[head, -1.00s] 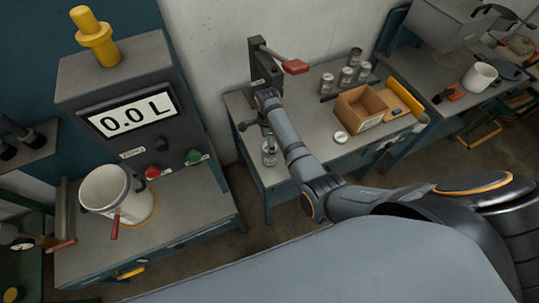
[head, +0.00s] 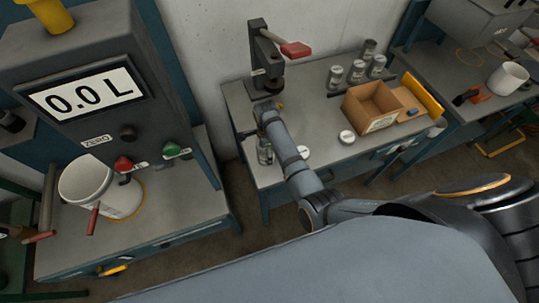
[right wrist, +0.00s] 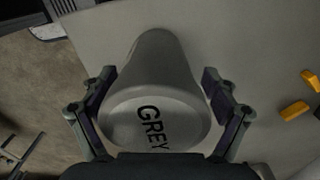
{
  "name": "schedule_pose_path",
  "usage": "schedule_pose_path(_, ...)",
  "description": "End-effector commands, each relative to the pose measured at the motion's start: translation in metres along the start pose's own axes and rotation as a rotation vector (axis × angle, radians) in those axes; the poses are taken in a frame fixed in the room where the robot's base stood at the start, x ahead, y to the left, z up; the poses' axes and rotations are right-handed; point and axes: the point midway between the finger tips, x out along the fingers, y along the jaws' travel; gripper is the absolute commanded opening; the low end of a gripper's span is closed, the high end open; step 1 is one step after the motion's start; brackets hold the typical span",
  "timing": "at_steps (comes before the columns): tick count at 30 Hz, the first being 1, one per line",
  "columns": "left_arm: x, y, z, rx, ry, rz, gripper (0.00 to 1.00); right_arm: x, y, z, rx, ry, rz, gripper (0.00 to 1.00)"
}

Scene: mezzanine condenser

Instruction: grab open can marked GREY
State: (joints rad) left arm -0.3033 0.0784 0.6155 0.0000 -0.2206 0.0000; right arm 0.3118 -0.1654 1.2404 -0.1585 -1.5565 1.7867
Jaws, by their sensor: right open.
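The can marked GREY (right wrist: 155,105) shows in the right wrist view with dark letters on its pale surface. It lies between the two fingers of my right gripper (right wrist: 160,100). The fingers are open, with a gap visible on its right side; contact on the left is unclear. In the head view a small can (head: 265,153) stands near the bench's front left edge, just below the end of my right arm; its label is too small to read. My right fingers are hard to make out there. My left gripper is not in view.
A press with a red lever (head: 296,49) stands behind. Several labelled cans (head: 357,72) stand at the back. An open cardboard box (head: 381,124) and a round lid (head: 347,136) are to the right. Another bench on the left holds a white bucket (head: 92,190).

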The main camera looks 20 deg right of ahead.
Motion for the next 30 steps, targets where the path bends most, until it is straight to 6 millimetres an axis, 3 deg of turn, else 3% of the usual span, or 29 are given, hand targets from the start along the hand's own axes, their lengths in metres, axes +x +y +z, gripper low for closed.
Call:
schedule_pose_path(5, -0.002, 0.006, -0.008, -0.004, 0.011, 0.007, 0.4, -0.002, 0.0, 0.001, 0.0, -0.002, 0.0, 0.88)
schedule_pose_path(13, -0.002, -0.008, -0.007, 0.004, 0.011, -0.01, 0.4, -0.002, 0.0, 0.001, 0.0, -0.001, 0.0, 0.52)
schedule_pose_path(21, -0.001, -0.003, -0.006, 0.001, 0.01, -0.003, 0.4, -0.001, 0.001, 0.0, 0.0, 0.0, 0.002, 0.16)
schedule_pose_path(30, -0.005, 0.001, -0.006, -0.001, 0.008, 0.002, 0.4, -0.004, 0.001, 0.0, -0.001, 0.0, 0.003, 0.16)
